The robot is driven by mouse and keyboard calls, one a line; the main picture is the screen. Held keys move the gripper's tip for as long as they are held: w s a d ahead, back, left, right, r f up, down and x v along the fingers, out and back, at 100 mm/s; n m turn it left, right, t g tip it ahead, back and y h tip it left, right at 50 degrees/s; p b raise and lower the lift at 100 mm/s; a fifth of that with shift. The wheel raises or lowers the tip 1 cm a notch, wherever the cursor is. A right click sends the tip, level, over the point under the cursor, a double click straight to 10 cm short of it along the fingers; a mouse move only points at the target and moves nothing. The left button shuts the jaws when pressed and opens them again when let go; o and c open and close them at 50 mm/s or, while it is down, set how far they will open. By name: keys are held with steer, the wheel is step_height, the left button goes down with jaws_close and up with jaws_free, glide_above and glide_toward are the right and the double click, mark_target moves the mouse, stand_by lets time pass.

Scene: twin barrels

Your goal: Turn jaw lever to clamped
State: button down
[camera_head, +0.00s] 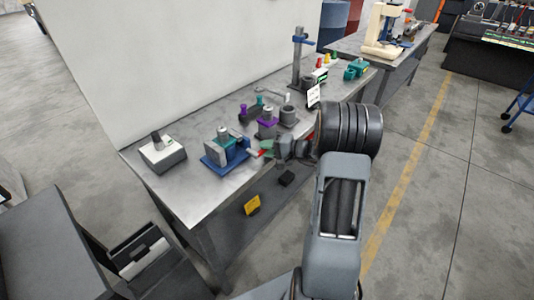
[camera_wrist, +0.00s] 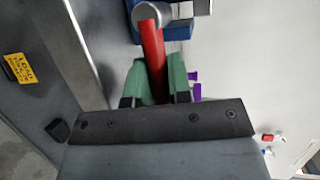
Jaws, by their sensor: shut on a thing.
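The jaw lever (camera_wrist: 152,50) is a red bar that reaches out from a round grey hub (camera_wrist: 148,15) in the wrist view. My gripper (camera_wrist: 157,80) has green fingers, one on each side of the lever's outer end, and is shut on it. In the head view the blue vise (camera_head: 226,152) stands near the front edge of the bench. My gripper (camera_head: 264,149) is at its right side, with a little of the red lever (camera_head: 257,154) showing. The far side of the vise is hidden in the wrist view.
The grey bench (camera_head: 198,198) carries a white box with a dark knob (camera_head: 162,152) left of the vise. Purple and grey fixtures (camera_head: 267,127) stand behind my gripper. A tall blue-grey stand (camera_head: 297,60) is farther back. A yellow label (camera_head: 252,204) shows below the bench top.

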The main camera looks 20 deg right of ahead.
steer(key=c, duration=1.3)
jaws_free()
steer(key=shift+c, duration=0.2)
steer(key=b+v, duration=0.1)
steer(key=v, duration=1.2)
steer(key=shift+s+d, duration=0.25)
steer(key=shift+r, duration=0.15)
